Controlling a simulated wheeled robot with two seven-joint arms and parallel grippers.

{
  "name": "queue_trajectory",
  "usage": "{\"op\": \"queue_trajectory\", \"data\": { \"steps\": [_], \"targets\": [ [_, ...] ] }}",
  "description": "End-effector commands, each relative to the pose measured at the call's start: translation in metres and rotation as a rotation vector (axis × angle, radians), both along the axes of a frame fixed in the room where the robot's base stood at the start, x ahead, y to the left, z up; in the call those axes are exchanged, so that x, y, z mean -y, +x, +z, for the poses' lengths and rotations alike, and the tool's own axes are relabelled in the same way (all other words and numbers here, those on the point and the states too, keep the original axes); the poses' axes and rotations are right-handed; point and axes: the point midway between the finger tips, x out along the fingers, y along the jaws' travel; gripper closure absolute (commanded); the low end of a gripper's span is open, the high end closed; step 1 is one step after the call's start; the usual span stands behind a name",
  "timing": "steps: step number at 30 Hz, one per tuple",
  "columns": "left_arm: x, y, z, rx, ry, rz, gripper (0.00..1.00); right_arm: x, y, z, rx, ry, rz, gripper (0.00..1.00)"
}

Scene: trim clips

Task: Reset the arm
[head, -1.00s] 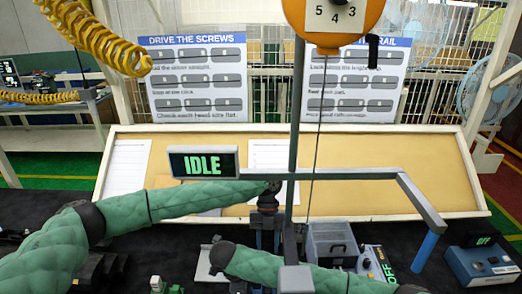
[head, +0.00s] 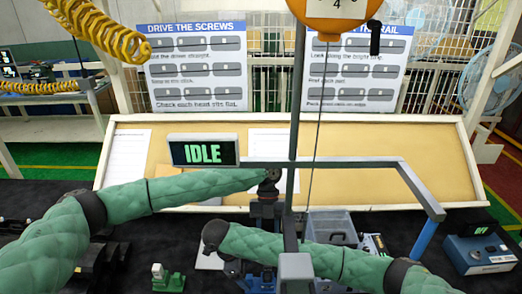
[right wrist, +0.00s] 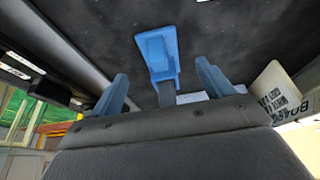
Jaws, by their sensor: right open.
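My left arm (head: 150,195) comes in from the left in a green sleeve. Its dark wrist hangs down behind the grey post, with the left gripper (head: 264,214) below it; the fingers are too small and covered to read. My right arm (head: 290,248) comes in from the lower right. Its right gripper (head: 257,281) is low in the middle, partly behind the post's base. In the right wrist view the right gripper (right wrist: 161,88) has its two blue fingers apart with nothing clamped. A blue bracket-like piece (right wrist: 157,52) shows beyond and between them.
A sign reading IDLE (head: 203,152) stands before a tan board (head: 370,180). A grey frame (head: 360,162) crosses over the dark table. A grey bin (head: 328,227), a blue control box (head: 480,250) and a small green fixture (head: 167,279) stand on the table.

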Motion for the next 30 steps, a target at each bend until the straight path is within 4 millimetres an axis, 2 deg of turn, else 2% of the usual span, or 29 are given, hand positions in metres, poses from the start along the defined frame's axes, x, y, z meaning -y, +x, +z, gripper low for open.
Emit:
{"op": "queue_trajectory", "data": {
  "steps": [16, 24, 30],
  "targets": [
    [0.0, 0.0, 0.0, 0.0, 0.0, 0.0, 0.64, 0.026, 0.0, -0.059, 0.002, -0.002, 0.001, 0.21],
    [0.0, 0.0, 0.0, 0.0, 0.0, 0.0, 0.64, 0.01, 0.001, -0.021, 0.005, 0.001, 0.002, 0.21],
    [0.0, 0.0, 0.0, 0.0, 0.0, 0.0, 0.64, 0.001, 0.001, 0.0, 0.005, -0.001, 0.001, 0.21]
  ]
}}
